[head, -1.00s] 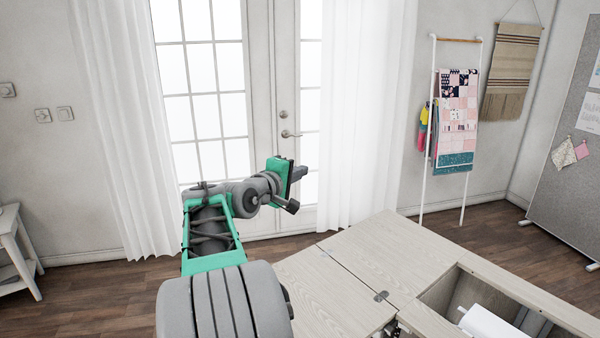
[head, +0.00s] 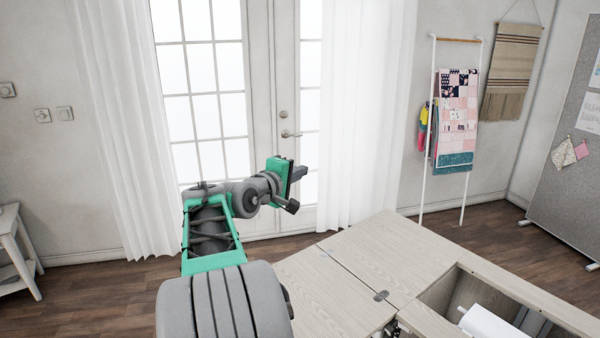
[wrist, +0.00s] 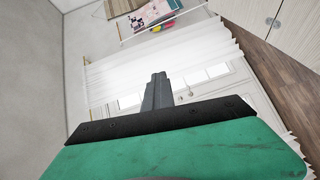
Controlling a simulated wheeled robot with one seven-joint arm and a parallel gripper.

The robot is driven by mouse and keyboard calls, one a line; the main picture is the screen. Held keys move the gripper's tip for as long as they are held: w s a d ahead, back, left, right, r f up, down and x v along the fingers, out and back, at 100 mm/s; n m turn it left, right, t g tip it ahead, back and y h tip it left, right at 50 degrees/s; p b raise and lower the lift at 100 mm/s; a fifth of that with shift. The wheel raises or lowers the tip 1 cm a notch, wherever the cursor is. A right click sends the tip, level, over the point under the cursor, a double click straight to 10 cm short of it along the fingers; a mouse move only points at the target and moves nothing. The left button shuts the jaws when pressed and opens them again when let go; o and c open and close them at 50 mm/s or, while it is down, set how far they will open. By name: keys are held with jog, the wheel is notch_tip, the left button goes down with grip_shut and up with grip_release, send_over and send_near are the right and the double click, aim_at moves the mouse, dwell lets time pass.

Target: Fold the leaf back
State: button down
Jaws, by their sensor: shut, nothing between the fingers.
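The sewing cabinet stands at the lower right of the head view, with a pale wood top (head: 395,248). A pale wood leaf (head: 325,297) lies at its left, split from the top by a thin seam with a round metal hinge (head: 381,296). The leaf looks level with the top; its near edge is partly hidden behind my arm. My gripper (head: 300,173) is raised in the air, left of and above the cabinet, touching nothing. It is shut and empty; its closed fingers also show in the wrist view (wrist: 157,92).
An open well in the cabinet holds a white machine (head: 490,325). Behind are a glazed door (head: 285,100) and white curtains (head: 365,120). A white rack with quilts (head: 457,120) stands at the back right. A small white table (head: 15,250) is at left.

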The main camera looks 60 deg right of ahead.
jog(key=c, duration=2.1)
grip_release()
jog(key=shift+o, duration=1.3)
jog(key=a+r+b, duration=0.1)
jog(key=a+b, duration=0.1)
jog(key=a, duration=0.5)
jog(key=shift+w+a, duration=0.25)
jog(key=shift+a, duration=0.1)
jog(key=shift+c, duration=0.3)
